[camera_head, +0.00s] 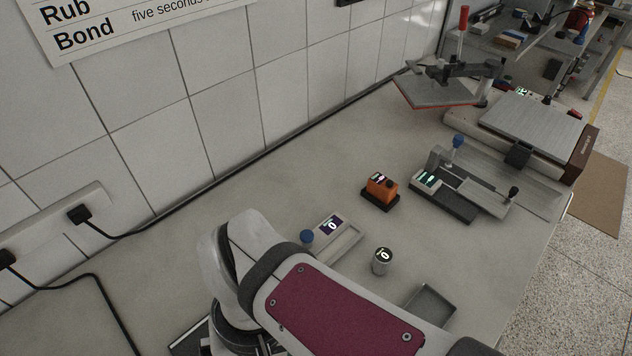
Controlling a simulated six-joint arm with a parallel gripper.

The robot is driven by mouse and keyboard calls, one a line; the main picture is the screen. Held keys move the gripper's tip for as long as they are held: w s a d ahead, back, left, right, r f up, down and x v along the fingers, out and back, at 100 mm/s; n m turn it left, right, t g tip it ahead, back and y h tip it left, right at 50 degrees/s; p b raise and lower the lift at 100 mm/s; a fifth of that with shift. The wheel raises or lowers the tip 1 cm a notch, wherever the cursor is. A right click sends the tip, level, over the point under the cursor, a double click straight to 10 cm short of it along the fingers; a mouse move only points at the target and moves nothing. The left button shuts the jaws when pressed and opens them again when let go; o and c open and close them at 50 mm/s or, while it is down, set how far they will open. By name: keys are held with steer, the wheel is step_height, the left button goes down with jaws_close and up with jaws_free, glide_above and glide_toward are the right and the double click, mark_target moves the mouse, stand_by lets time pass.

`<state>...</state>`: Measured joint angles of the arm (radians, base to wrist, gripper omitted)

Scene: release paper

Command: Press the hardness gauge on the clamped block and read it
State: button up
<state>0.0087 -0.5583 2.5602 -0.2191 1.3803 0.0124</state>
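A small upright metal cylinder with a round dark display on top (382,261) stands on the bench just beyond my arm; it looks like the hardness gauge, and its display seems to read 0. A low grey fixture with a blue knob and a screen showing 0 (338,238) lies to its left, partly behind my arm. A longer clamp-like fixture (462,190) with a blue knob and a lit screen lies to the upper right. I cannot tell which fixture holds the clamped block. My gripper is out of view past the bottom edge.
An orange device on a black base (380,191) stands between the fixtures. A shallow grey tray (430,304) lies near the front edge. A flat plate machine (535,130) and a lever press (450,82) stand at the back. Bare bench (250,190) lies along the tiled wall.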

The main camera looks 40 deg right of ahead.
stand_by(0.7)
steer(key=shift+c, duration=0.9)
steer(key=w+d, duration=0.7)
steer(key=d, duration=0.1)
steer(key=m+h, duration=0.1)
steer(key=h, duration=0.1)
glide_above(384, 254)
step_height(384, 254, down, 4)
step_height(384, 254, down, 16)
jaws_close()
